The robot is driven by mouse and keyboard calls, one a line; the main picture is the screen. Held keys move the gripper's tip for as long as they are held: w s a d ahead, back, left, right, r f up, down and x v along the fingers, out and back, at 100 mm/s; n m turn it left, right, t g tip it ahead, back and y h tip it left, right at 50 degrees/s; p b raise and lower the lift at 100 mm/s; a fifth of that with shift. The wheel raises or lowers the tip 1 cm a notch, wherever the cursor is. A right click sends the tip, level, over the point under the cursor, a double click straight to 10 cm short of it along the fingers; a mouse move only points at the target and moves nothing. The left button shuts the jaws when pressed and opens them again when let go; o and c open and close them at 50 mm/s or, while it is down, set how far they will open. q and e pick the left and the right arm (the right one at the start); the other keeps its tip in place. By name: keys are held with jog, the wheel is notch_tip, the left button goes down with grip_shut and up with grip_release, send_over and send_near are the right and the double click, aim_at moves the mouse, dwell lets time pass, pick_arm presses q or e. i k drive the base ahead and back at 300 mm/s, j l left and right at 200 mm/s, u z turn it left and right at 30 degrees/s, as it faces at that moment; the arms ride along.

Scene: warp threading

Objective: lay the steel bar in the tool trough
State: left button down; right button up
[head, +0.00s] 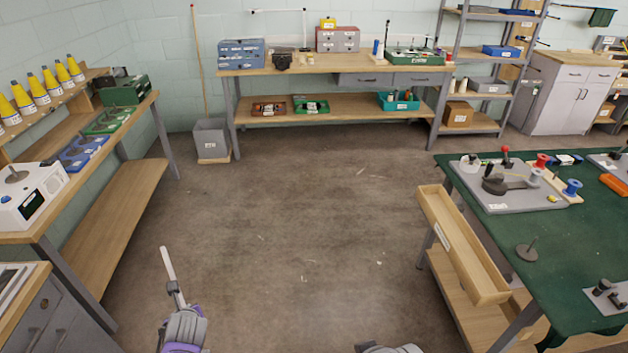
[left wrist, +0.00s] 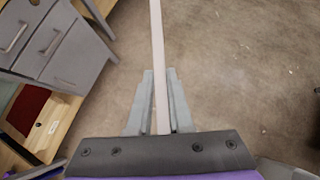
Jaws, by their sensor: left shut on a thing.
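The steel bar (head: 168,264) is a long, pale, straight bar, held over the floor at the lower left of the head view. My left gripper (head: 177,296) is shut on it near its lower end. In the left wrist view the bar (left wrist: 157,50) runs between the two grey fingers (left wrist: 156,105) and out past the top edge. A long wooden trough (head: 462,240), likely the tool trough, hangs along the left edge of the green table; its visible inside looks empty. It is well to the right of the bar. My right gripper's fingers are out of view.
The green-topped table (head: 480,232) holds a grey fixture plate (head: 510,200), spools and a round base with a pin (head: 527,252). A grey drawer cabinet (head: 60,318) and wooden bench (head: 125,205) stand left. The middle floor is clear.

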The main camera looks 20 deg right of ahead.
aim_at(454, 238)
jog(key=i+z, duration=0.35)
jog(key=i+l+z, duration=0.1)
jog(key=z, duration=0.2)
jog(key=i+j+z, duration=0.1)
jog(key=i+z, duration=0.25)
jog(key=z, duration=1.3)
jog(key=i+l+z, duration=0.15)
jog(key=i+z, duration=0.3)
